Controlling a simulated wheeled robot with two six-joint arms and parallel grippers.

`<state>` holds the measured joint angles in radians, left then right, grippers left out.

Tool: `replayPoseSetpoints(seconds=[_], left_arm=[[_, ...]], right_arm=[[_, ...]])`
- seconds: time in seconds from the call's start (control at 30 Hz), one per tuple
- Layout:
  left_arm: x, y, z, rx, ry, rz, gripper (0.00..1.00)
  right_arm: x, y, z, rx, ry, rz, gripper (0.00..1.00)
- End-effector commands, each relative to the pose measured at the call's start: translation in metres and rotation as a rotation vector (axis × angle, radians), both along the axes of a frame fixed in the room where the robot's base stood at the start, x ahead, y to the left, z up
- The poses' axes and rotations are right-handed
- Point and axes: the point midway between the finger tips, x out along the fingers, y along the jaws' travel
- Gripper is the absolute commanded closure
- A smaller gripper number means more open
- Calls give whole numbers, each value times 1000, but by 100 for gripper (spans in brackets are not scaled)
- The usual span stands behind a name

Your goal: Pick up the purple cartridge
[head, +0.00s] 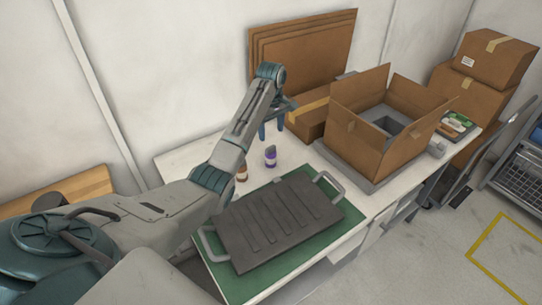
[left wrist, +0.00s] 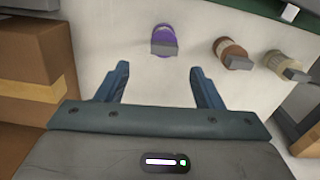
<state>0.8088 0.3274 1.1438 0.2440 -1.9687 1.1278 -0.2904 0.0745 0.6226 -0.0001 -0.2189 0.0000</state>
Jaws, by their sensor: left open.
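The purple cartridge (head: 270,156) stands on the white table, just behind the dark ribbed tray. In the left wrist view the purple cartridge (left wrist: 163,40) shows beyond the fingertips, between them in the picture, with a grey tip or block on it. My left gripper (head: 272,126) is open and empty above the table, near the cartridge and apart from it. In the left wrist view its two blue fingers (left wrist: 158,70) are spread wide. My right gripper is not seen.
A brown cartridge (left wrist: 231,52) and a tan cartridge (left wrist: 285,65) stand beside the purple one. A dark ribbed tray (head: 280,218) with handles lies on a green mat (head: 345,222). An open cardboard box (head: 362,147) stands to the right; flat cardboard sheets (head: 330,45) lean behind.

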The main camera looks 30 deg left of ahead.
Motion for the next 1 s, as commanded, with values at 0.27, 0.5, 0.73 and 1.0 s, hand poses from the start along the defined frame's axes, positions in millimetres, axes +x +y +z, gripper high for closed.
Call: replayPoseSetpoints(seconds=[0.27,0.5,0.73,1.0], left_arm=[[-1,0,-40,0,2,0,39],[-4,-1,-60,-1,4,0,39],[-7,-2,-93,0,3,0,39],[-6,-2,-100,1,0,-1,39]], right_arm=[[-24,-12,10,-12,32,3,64],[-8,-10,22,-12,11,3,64],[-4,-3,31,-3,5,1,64],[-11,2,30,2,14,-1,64]])
